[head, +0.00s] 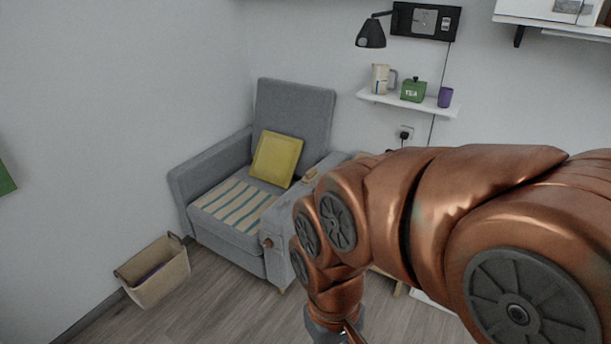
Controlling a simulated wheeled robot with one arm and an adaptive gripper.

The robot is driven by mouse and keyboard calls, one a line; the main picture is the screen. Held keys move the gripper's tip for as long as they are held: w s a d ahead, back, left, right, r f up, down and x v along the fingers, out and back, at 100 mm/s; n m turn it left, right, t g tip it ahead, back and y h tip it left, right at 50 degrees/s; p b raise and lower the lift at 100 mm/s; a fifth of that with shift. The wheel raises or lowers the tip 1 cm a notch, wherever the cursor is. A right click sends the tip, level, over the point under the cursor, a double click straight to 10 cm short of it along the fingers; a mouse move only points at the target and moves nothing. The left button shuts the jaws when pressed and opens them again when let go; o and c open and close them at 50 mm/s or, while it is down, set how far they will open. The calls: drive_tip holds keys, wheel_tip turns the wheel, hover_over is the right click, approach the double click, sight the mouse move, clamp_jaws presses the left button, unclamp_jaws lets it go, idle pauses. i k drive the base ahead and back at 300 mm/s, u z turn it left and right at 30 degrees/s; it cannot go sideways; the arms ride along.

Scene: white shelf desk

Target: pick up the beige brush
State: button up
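A small beige object (311,174), which looks like the brush, lies on the right armrest of the grey armchair (220,161). It is too small for its details to show. My copper-coloured arm reaches in from the right and bends down in front of the chair's right side. The top of my gripper (340,331) shows at the bottom edge, below and apart from the beige object. Its fingertips are cut off or hidden, so I cannot tell if it is open or holds anything.
A yellow cushion (276,158) and a striped cloth (236,204) lie on the chair. A beige basket (153,272) stands on the wooden floor at left. A wall shelf (408,104) holds a jug, a green tin and a purple cup. Floor is free at front left.

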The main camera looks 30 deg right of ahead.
sight(312, 174)
drive_tip(key=i, duration=2.35)
drive_tip(key=z, duration=0.3)
